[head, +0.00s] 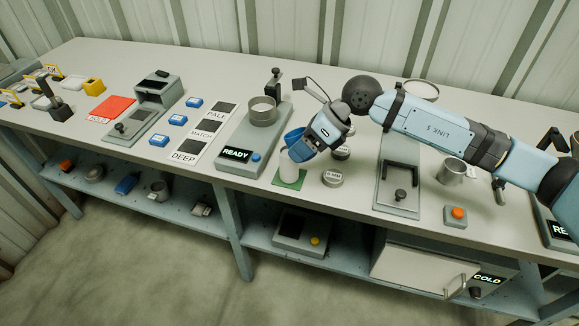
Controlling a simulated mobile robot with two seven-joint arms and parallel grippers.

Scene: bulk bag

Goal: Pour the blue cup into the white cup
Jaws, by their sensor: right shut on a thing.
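The white cup (289,172) stands upright on a green square mat (291,184) near the bench's front edge. The blue cup (292,139) is above and just behind the white cup, tilted, with its lower part at the right hidden by my right gripper. My right gripper (308,143) is shut on the blue cup, its arm coming in from the right. I cannot tell whether the two rims touch, and I cannot see inside either cup. My left gripper is not in view.
Left of the cups is a grey device reading READY (238,156) with a metal ring on it. Right of the mat are round weights, one marked 5 MM (332,178). Further right are a grey fixture (397,190), a metal mug (451,172) and an orange button box (456,214).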

